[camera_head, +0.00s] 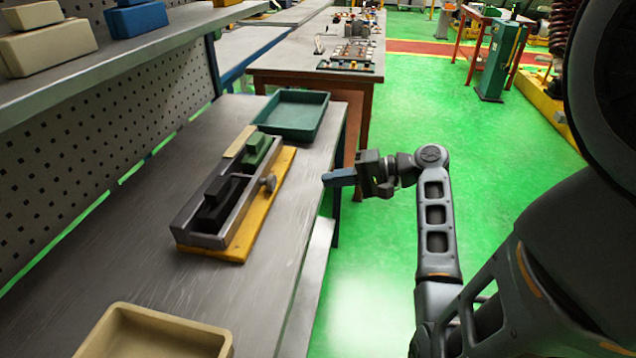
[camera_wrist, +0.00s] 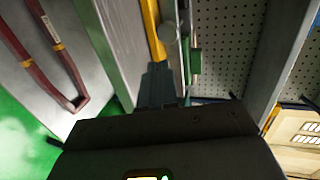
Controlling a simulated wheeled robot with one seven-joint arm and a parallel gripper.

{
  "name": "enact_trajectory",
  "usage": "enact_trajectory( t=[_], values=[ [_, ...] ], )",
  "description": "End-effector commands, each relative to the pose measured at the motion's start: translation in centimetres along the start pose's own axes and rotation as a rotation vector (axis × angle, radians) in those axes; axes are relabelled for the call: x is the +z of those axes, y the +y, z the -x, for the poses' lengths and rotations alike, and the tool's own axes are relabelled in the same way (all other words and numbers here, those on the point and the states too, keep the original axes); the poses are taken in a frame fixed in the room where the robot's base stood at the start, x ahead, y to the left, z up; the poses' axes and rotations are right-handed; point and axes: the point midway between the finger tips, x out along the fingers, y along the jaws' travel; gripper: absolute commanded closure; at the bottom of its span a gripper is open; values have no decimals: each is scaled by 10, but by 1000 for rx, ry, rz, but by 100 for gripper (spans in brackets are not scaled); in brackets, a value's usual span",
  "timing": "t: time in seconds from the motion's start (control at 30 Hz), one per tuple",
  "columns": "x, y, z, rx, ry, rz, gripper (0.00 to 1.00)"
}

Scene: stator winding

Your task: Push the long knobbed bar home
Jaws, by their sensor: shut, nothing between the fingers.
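A grey metal fixture (camera_head: 205,238) lies on a yellow base plate (camera_head: 243,246) on the bench. It holds a black block (camera_head: 216,205) and a green block (camera_head: 256,152). A round grey knob (camera_head: 268,184) sticks out from its right side; how far its bar is in cannot be told. A tan strip (camera_head: 238,142) lies at the far left end. My gripper (camera_head: 326,180) is shut and empty, to the right of the knob and apart from it, beyond the bench edge. In the wrist view, the knob (camera_wrist: 168,31) is ahead of my fingers (camera_wrist: 158,72), near the green block (camera_wrist: 194,66).
A green tray (camera_head: 293,116) stands behind the fixture and a cream tray (camera_head: 150,338) at the bench front. A shelf with boxes and a perforated panel (camera_head: 90,145) border the left. The bench right of the fixture is bare.

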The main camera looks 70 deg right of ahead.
Motion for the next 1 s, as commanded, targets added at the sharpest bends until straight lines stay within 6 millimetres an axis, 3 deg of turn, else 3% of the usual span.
enact_trajectory(
  t=[0.1, 0.3, 1.0],
  values=[
    [-1, 0, 16, 0, 2, 1, 100],
    [0, 0, 27, 0, 0, 1, 100],
    [0, 0, 28, 0, 0, 0, 100]
  ],
)
